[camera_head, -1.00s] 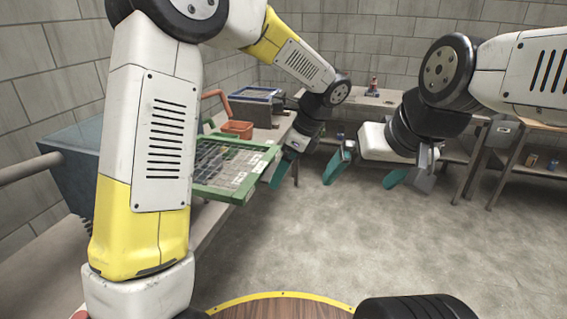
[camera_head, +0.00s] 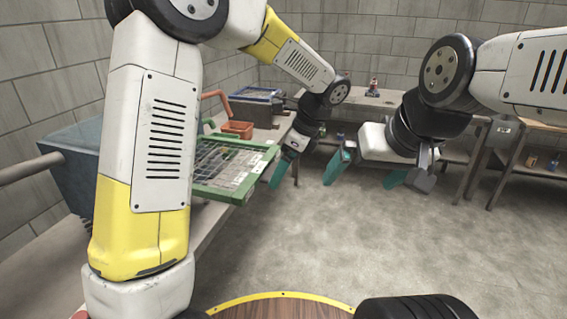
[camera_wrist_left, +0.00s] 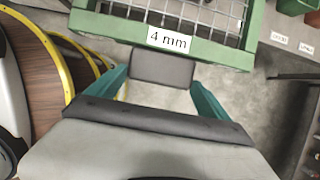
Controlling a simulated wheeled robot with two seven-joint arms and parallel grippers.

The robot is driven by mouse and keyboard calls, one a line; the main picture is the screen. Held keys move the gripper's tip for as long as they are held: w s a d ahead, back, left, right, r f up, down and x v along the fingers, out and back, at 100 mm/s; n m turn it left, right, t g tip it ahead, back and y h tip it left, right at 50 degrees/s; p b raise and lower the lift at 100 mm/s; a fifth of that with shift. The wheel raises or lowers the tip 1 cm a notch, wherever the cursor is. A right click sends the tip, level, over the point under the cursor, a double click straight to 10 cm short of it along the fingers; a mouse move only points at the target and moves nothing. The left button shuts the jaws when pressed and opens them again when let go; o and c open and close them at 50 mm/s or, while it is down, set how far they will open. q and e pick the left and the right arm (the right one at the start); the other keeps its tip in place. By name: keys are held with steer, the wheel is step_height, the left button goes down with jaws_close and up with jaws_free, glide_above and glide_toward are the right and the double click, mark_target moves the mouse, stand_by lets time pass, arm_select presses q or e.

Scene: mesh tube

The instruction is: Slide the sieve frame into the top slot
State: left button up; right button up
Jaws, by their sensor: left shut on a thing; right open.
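The sieve frame is green with wire mesh. It shows in the left wrist view (camera_wrist_left: 215,52) with a "4 mm" label, and a dark grey tab (camera_wrist_left: 162,67) sticks out from its near edge. My left gripper (camera_wrist_left: 162,82) is shut on this tab, one teal finger on each side. In the head view a green mesh-topped piece (camera_head: 236,194) sits over the left bench, with my left gripper (camera_head: 283,170) at its right edge. My left arm hides part of it, and I cannot make out the slots. My right gripper (camera_head: 360,176) is open and empty over the floor.
An orange basket (camera_head: 237,128) and a blue-rimmed grey bin (camera_head: 256,97) stand farther back on the left bench. A large blue-grey hopper (camera_head: 72,165) is at the left. A back table (camera_head: 375,100) and a right-hand table stand along the wall. The middle floor is clear.

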mark_target(237, 163)
arm_select(q)
steer(key=shift+w+a, duration=0.65)
steer(key=shift+a, duration=1.4)
steer(key=shift+w+a, duration=0.7)
steer(key=shift+a, duration=1.4)
steer(key=shift+w+a, duration=0.65)
steer(key=shift+a, duration=1.4)
steer(key=o, duration=1.8)
steer(key=v, duration=0.8)
steer(key=shift+a, duration=0.1)
